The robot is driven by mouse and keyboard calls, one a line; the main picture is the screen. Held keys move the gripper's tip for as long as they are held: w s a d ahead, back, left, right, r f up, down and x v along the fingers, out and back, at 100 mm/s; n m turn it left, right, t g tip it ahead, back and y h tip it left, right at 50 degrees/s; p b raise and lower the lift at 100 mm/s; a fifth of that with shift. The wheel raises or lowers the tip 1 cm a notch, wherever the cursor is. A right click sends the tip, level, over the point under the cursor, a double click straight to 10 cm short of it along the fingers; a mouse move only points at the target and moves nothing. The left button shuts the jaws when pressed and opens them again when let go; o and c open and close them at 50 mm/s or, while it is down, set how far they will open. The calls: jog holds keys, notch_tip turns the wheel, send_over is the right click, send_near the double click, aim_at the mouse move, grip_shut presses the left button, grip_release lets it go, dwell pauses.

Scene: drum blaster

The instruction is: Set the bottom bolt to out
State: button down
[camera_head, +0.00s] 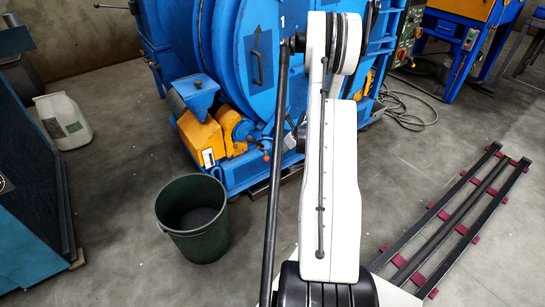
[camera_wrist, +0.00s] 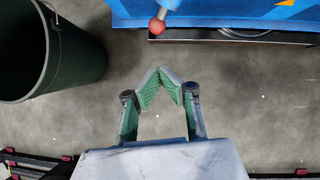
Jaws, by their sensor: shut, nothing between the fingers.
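My gripper (camera_wrist: 163,78) shows in the wrist view with its green-padded fingers shut and nothing between them. It is over bare floor, apart from the blue machine (camera_wrist: 222,10). A lever with a red ball knob (camera_wrist: 157,25) sticks out from the machine's lower edge, beyond my fingertips in the picture. In the head view a red knob (camera_head: 266,157) shows low on the machine (camera_head: 258,45), beside the orange motor unit. I cannot tell which part is the bottom bolt. My arm hides part of the machine front and my gripper in the head view.
A dark green bin (camera_head: 192,221) stands on the floor left of my arm; it also shows at the wrist view's upper left (camera_wrist: 50,52). A rail frame (camera_head: 455,215) lies at the right. A white sack (camera_head: 62,120) is at the far left. Floor between is clear.

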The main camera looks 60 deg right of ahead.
jog(key=b, duration=0.4)
send_near(266, 160)
notch_tip(266, 160, down, 5)
jog(key=d, duration=0.1)
jog(key=shift+w+d+f+b, duration=0.25)
jog(key=shift+w+f, duration=0.1)
jog(key=shift+w, duration=0.3)
jog(key=shift+w+d+f+b, duration=0.2)
jog(key=shift+w+f, duration=0.15)
jog(key=shift+w, duration=0.25)
jog(key=shift+w+a+f, duration=0.25)
jog(key=shift+w+f, duration=0.2)
jog(key=shift+w, duration=0.15)
jog(key=shift+w+a+f, duration=0.25)
jog(key=shift+w+f, duration=0.25)
jog(key=shift+w, duration=0.05)
jog(key=shift+s, duration=0.15)
